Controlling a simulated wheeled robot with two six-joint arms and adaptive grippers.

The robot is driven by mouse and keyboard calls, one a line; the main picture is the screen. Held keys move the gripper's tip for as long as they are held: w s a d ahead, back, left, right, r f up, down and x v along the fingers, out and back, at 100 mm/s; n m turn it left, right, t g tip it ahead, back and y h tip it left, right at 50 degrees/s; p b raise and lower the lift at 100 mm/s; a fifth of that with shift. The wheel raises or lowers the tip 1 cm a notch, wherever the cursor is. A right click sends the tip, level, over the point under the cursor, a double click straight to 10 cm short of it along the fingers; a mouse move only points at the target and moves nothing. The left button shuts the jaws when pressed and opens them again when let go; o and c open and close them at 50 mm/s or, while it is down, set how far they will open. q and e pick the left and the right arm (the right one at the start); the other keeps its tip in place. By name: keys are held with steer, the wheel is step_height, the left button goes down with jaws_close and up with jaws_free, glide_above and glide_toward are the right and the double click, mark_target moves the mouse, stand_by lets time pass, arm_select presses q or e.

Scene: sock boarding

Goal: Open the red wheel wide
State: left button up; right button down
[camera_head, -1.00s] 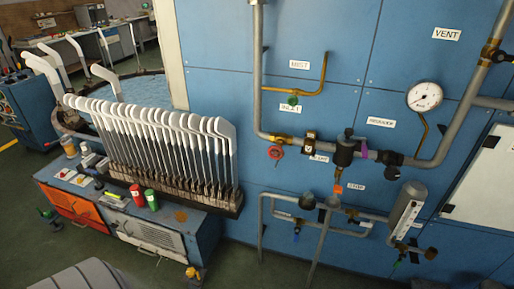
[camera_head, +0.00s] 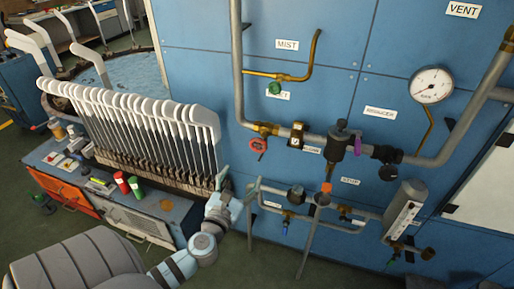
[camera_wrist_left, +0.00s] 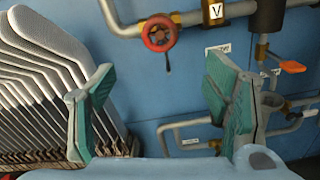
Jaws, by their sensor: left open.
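The red wheel (camera_head: 258,144) is a small round handwheel on the grey and brass pipe, at the middle of the blue wall panel. In the left wrist view the red wheel (camera_wrist_left: 159,33) is at the top centre, above and beyond the fingertips. My left gripper (camera_head: 238,188) is below and slightly left of the wheel in the head view, apart from it. In the left wrist view its two green-padded fingers (camera_wrist_left: 158,105) are spread wide with nothing between them. My right gripper is not in view.
A rack of white sock forms (camera_head: 140,130) stands close on the left of my gripper. Lower pipes (camera_head: 270,207) and an orange handle (camera_head: 326,187) are to the right. A pressure gauge (camera_head: 431,85) is at upper right. Blue wall shows bare around the wheel.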

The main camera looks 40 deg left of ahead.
arm_select(q)
glide_toward(257, 148)
steer(key=w, duration=0.2)
steer(key=x, duration=0.7)
steer(key=shift+w+a+b, duration=0.15)
steer(key=shift+a+b, duration=0.2)
steer(key=shift+a, duration=0.05)
steer(key=shift+w+a, duration=0.1)
steer(key=shift+w, duration=0.4)
steer(key=shift+s, duration=0.1)
steer(key=c, duration=1.2)
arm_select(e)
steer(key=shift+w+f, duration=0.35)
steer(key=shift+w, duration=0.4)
